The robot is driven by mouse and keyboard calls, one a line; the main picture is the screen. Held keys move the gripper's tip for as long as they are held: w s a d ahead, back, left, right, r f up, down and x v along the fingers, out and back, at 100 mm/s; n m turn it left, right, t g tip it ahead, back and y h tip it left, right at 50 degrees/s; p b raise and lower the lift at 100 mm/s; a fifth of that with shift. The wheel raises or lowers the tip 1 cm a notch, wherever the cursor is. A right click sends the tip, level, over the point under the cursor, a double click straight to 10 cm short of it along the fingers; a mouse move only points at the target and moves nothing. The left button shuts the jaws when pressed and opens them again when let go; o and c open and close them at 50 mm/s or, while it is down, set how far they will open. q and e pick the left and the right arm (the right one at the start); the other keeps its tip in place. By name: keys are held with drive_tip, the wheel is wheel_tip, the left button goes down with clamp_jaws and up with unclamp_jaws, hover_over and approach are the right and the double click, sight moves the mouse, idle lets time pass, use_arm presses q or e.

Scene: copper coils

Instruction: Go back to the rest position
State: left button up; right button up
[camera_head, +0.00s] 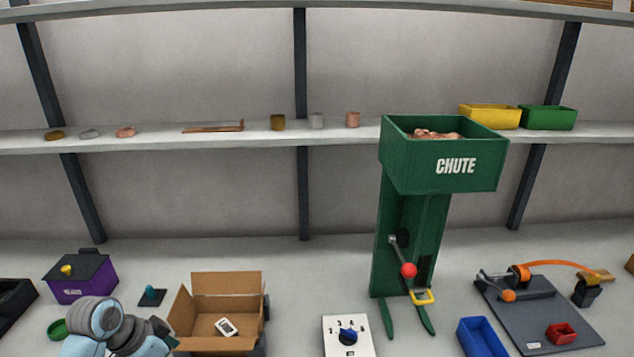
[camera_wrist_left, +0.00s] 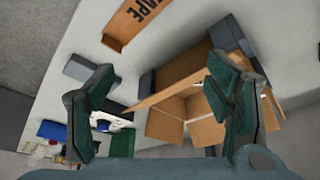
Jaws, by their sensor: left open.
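My left arm comes in at the bottom left of the head view, and its gripper (camera_head: 163,331) is beside the left flap of an open cardboard box (camera_head: 215,346). In the left wrist view the two dark green fingers of the left gripper (camera_wrist_left: 160,105) are wide apart with nothing held between them. The cardboard box (camera_wrist_left: 205,130) shows beyond and between the fingers there. My right gripper is in neither view.
A small white device (camera_head: 227,327) lies in the box. A purple bin (camera_head: 80,287) stands behind my left arm. The green chute (camera_head: 410,230) holds copper-coloured pieces. A white control box (camera_head: 347,338) and blue tray (camera_head: 482,339) stand at the front. A shelf (camera_head: 250,135) runs behind.

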use_arm(q)
drive_tip(key=shift+n+y, duration=0.6)
drive_tip(key=shift+n, duration=0.2)
drive_tip(key=s+f, duration=0.2)
drive_tip(key=s+d+f, duration=0.1)
drive_tip(key=s+f, duration=0.1)
drive_tip(key=s+d+f, duration=0.1)
drive_tip(key=s+f, duration=0.1)
drive_tip(key=s, duration=0.1)
drive_tip(key=shift+d, duration=0.15)
drive_tip(key=s+d+f+n+y, duration=0.1)
drive_tip(key=s+n, duration=0.2)
drive_tip(key=s, duration=0.6)
drive_tip(key=s+d+f+n+y, duration=0.1)
drive_tip(key=s+f+n, duration=0.1)
drive_tip(key=s, duration=0.8)
drive_tip(key=s+a+f+n+g, duration=0.1)
drive_tip(key=s+f, duration=0.1)
drive_tip(key=f, duration=0.9)
drive_tip(key=s+a+f, duration=0.1)
drive_tip(key=f, duration=1)
drive_tip(key=s+a+f+g+b, duration=0.1)
drive_tip(key=s+f, duration=0.9)
drive_tip(key=s, duration=0.3)
drive_tip(key=shift+s+f+y, duration=0.2)
drive_tip(key=shift+f+y, duration=0.1)
drive_tip(key=shift+f, duration=0.1)
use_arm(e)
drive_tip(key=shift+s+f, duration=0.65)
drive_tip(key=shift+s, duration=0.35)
